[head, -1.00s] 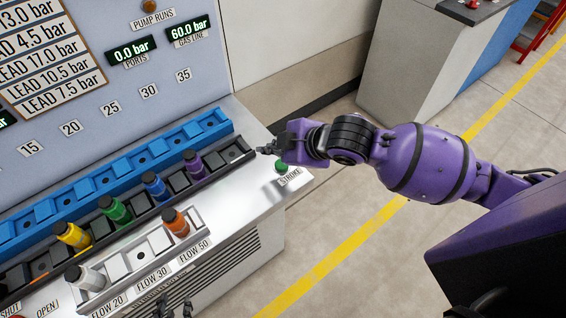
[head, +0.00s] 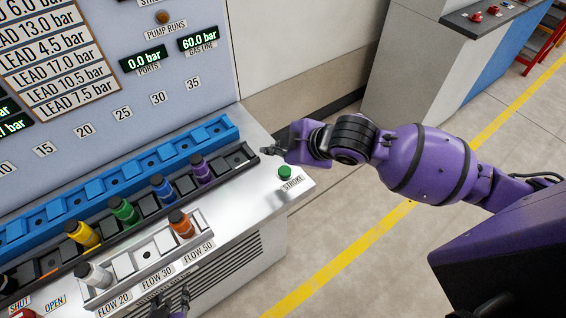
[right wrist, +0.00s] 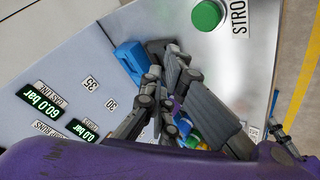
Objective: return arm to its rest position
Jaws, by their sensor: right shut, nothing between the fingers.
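My right gripper (head: 271,150) is on the purple arm coming in from the right. It is shut and empty, above the console's right end, close to the green STROKE button (head: 285,171). In the right wrist view its dark fingers (right wrist: 168,88) are together, with the button (right wrist: 207,15) beyond them. My left gripper (head: 172,302) shows only in part at the bottom edge of the head view, in front of the console's vented front. Its two dark fingers appear apart with nothing seen between them; the rest of the left arm is out of view.
The console has a blue rail (head: 120,178) and a dark rack holding yellow, green (head: 124,210), blue and purple plugs. A smaller front rack holds white (head: 96,274) and orange (head: 181,223) plugs. Open floor (head: 345,225) lies right of the console; a grey cabinet (head: 415,65) stands behind.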

